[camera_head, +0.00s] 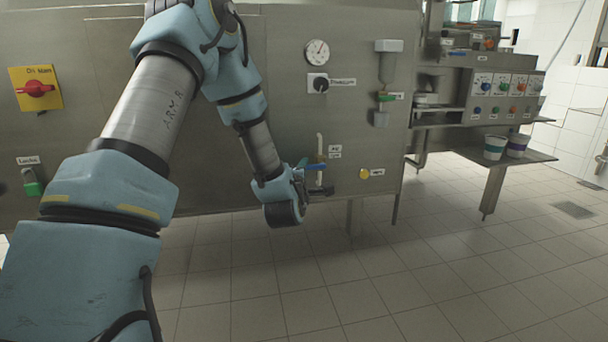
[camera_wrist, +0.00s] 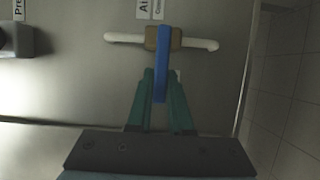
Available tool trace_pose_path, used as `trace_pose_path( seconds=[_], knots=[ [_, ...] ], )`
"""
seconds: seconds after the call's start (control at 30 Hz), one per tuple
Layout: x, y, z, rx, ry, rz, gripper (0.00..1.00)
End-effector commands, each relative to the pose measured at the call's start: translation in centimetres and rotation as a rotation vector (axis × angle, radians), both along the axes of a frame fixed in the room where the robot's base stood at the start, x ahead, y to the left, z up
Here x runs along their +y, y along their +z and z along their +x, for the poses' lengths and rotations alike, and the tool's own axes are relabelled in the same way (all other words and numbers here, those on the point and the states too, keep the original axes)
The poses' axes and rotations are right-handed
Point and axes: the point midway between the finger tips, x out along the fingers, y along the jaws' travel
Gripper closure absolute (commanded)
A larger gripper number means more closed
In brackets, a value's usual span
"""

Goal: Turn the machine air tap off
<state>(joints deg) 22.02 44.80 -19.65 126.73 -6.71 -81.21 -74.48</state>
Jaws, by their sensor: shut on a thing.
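The machine air tap is a white vertical pipe (camera_head: 320,142) with a blue lever (camera_head: 317,166) on the steel machine front, beside small labels (camera_head: 335,152). In the wrist view the white pipe (camera_wrist: 124,38) runs sideways, with a tan valve body (camera_wrist: 151,38) and the blue lever (camera_wrist: 161,60) across it. The lever stands at a right angle to the pipe and points toward my gripper. My gripper (camera_head: 301,168) is left of the tap in the head view. Its green fingers (camera_wrist: 160,84) are shut on the lever's outer part, one on each side.
A red switch on a yellow plate (camera_head: 36,89), a gauge (camera_head: 316,52), a black knob (camera_head: 321,85), a green-handled valve (camera_head: 386,98) and a yellow knob (camera_head: 365,173) are on the same panel. Cups (camera_head: 494,147) stand on a shelf at right. The tiled floor (camera_head: 400,280) is clear.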

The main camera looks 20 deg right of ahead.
Motion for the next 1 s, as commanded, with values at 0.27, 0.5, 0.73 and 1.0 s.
trace_pose_path(
  seconds=[0.27, 0.5, 0.73, 1.0],
  knots=[
    [0.02, -0.31, -0.04, 0.007, -0.001, -0.028, 1.0],
    [0.01, -0.3, -0.04, 0.008, 0.0, -0.028, 1.0],
    [0.01, -0.29, -0.03, 0.007, 0.0, -0.028, 0.63],
    [-0.01, -0.21, 0.0, 0.005, 0.0, -0.028, 0.51]
  ],
)
